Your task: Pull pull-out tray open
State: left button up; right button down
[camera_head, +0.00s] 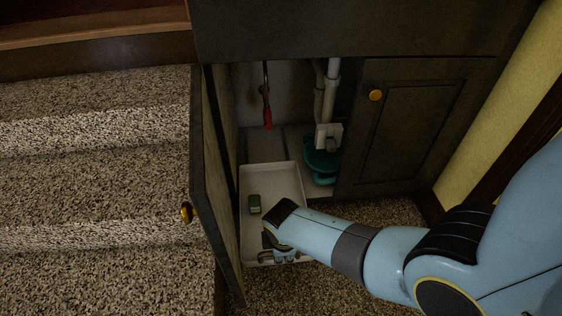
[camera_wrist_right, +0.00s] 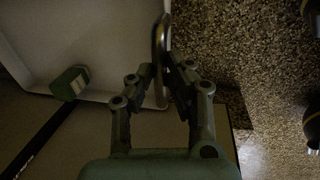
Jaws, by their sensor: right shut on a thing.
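The white pull-out tray (camera_head: 286,180) sits low in the open under-sink cabinet, with its front part out toward the carpet. It also shows in the right wrist view (camera_wrist_right: 100,40), with a metal handle (camera_wrist_right: 160,45) on its front edge. My right gripper (camera_head: 280,255) is at the tray's front edge, and the arm hides part of the tray. In the wrist view its fingers (camera_wrist_right: 160,85) are shut on the handle. A small green box (camera_head: 254,204) lies in the tray. My left gripper is not in view.
The left cabinet door (camera_head: 215,190) stands open beside the tray; the right door (camera_head: 410,125) is shut. A teal bucket-like thing (camera_head: 322,160) stands under white pipes (camera_head: 328,95). A red-tipped item (camera_head: 267,118) hangs behind. Carpeted steps (camera_head: 95,190) fill the left.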

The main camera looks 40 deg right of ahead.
jog(key=shift+s+a, duration=0.2)
jog(key=shift+s, duration=0.1)
jog(key=c, duration=1.3)
grip_release()
jog(key=shift+r, duration=0.1)
jog(key=r, duration=0.4)
jog(key=s+r, duration=0.1)
jog(key=r, duration=0.2)
jog(key=s+a+r, duration=0.1)
jog(key=r, duration=0.3)
jog(key=shift+a+r, duration=0.1)
jog(key=shift+r, duration=0.2)
